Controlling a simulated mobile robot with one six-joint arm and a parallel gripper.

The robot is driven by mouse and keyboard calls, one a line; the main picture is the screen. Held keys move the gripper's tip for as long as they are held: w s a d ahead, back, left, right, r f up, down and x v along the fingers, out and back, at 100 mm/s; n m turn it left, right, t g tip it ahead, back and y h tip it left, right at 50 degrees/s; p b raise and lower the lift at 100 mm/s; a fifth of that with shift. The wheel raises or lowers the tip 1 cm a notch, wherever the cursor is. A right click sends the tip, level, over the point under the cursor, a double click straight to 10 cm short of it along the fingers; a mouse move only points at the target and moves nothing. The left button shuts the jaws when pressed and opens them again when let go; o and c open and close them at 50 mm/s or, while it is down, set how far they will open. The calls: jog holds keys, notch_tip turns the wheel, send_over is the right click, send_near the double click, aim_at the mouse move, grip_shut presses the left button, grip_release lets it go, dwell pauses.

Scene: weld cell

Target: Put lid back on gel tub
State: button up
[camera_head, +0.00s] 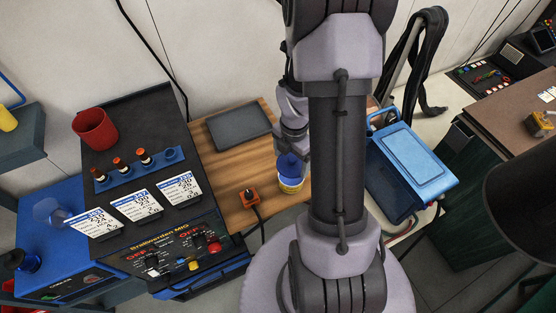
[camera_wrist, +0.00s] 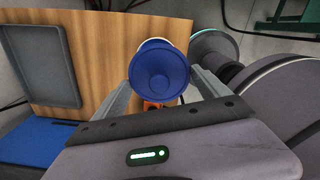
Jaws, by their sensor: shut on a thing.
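In the head view my arm hides much of the gripper.
An orange switch box (camera_head: 249,196) with a cable stands left of the tub. A dark tray (camera_head: 240,125) lies at the back of the wooden board (camera_head: 228,171). The welder (camera_head: 180,245) is to the left, a blue case (camera_head: 410,160) to the right.

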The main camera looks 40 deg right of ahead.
jog(key=shift+w+d+f, duration=0.1)
jog(key=shift+d+f, duration=0.05)
jog(key=shift+f, duration=0.25)
jog(key=f+b, duration=0.5)
jog(key=shift+w+d+f, duration=0.1)
jog(key=shift+w+d, duration=0.1)
jog(key=shift+f, duration=0.25)
jog(key=shift+f, duration=0.15)
dwell(1.3)
jog(key=o, duration=1.2)
jog(key=shift+c, duration=0.2)
